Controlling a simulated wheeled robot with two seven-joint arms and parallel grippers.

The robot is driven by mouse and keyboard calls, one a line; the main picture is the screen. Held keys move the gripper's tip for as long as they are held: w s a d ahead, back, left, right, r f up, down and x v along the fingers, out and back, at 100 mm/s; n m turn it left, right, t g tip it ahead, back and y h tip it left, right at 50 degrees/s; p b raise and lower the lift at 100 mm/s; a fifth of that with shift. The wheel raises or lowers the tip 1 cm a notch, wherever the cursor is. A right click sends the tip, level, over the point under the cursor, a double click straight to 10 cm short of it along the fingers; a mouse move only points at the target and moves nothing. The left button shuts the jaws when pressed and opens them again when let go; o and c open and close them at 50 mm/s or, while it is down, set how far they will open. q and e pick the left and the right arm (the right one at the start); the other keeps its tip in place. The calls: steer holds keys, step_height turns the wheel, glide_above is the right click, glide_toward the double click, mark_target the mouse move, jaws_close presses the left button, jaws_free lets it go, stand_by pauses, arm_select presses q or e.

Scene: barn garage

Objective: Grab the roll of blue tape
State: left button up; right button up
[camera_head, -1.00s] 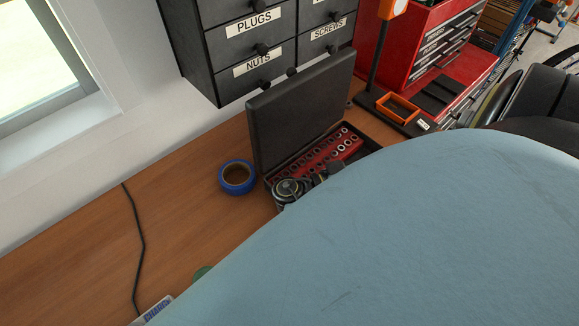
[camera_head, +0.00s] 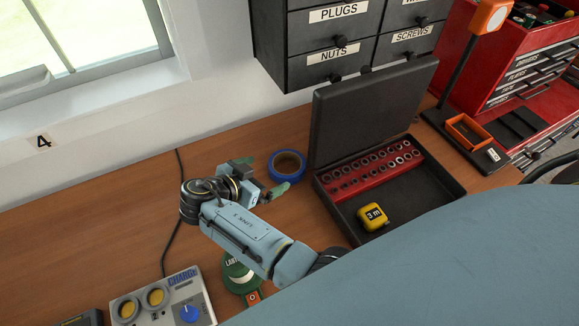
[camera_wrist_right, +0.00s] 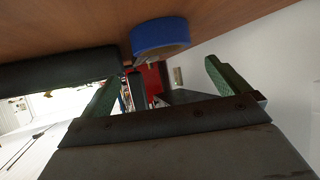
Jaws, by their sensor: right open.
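The roll of blue tape (camera_head: 287,153) lies flat on the wooden workbench, just left of the open black socket case. My right gripper (camera_head: 265,175) is open, just left of the tape, with its green-padded fingers pointing toward it. One finger is near the tape's front left edge; I cannot tell whether they touch. In the right wrist view the tape (camera_wrist_right: 160,37) shows ahead of and between the open fingers (camera_wrist_right: 160,85), with nothing held. My left gripper is not in view.
The black socket case (camera_head: 362,105) stands open with a yellow tape measure (camera_head: 373,216) inside. A charger box (camera_head: 165,300) and a green round item (camera_head: 238,277) are at the front. Black drawers (camera_head: 335,45) hang above the bench (camera_head: 100,215). A black cable runs behind my arm.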

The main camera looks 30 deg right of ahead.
mark_target(295, 159)
steer(key=x, duration=0.4)
steer(key=shift+b+x, duration=0.9)
steer(key=shift+x, duration=1.8)
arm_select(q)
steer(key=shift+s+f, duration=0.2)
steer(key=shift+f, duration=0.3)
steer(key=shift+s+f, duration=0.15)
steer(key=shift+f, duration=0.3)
arm_select(e)
steer(key=shift+w+a, duration=0.15)
steer(key=shift+c, duration=0.3)
steer(key=c, duration=0.8)
steer(key=shift+r, duration=0.2)
